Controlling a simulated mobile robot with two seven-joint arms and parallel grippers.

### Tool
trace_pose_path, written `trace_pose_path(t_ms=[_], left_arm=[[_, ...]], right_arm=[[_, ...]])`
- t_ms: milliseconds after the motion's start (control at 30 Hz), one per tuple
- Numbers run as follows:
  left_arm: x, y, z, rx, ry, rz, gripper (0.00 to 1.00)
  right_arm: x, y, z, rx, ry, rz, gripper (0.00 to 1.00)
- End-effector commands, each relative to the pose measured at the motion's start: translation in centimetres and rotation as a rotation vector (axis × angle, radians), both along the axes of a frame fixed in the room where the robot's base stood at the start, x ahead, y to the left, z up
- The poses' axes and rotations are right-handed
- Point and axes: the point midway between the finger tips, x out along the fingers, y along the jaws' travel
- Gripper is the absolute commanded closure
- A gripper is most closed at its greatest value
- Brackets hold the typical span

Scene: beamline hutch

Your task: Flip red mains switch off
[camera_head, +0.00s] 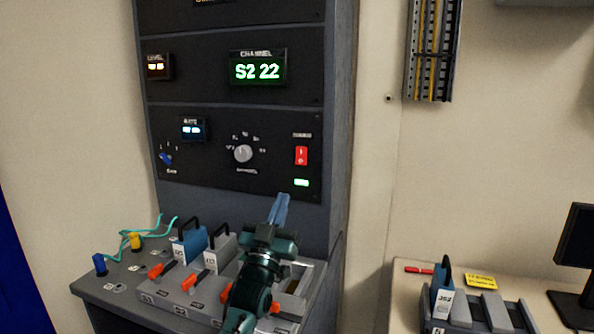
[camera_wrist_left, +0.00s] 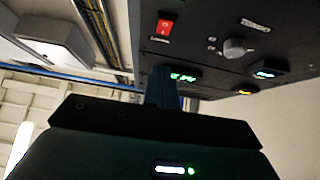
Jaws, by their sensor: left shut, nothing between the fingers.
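The red mains switch (camera_head: 301,156) is on the right side of the black lower rack panel, above a lit green indicator (camera_head: 301,183). In the left wrist view the red switch (camera_wrist_left: 164,26) shows at upper middle, beyond my fingers. My left gripper (camera_head: 282,200) is shut and empty, its blue fingers together and pointing up toward the panel, below and left of the switch in the head view. In the left wrist view the left gripper (camera_wrist_left: 162,82) overlaps part of the green indicator. I see no contact with the switch. My right gripper is not in view.
A grey knob (camera_head: 243,153) and a blue knob (camera_head: 166,158) sit left on the same panel. A side table (camera_head: 404,290) stands right.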

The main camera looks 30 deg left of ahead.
Motion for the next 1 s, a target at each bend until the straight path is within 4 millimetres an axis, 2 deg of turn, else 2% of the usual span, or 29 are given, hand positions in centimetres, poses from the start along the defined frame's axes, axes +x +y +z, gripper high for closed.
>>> trace_pose_path(t_ms=[33, 367, 633, 1000], left_arm=[[0.8, 0.2, 1.0, 0.001, -0.003, 0.0, 1.0], [6.3, 1.5, 5.5, 0.001, -0.003, 0.0, 1.0], [9.2, 2.2, 4.6, 0.0, 0.001, 0.0, 1.0], [10.0, 2.4, 4.5, 0.0, 0.0, 0.0, 1.0]], right_arm=[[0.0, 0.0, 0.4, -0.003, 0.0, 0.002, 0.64], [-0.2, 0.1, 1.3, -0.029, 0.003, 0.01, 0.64], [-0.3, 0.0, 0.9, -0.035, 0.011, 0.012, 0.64], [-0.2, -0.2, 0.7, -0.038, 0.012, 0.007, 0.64]])
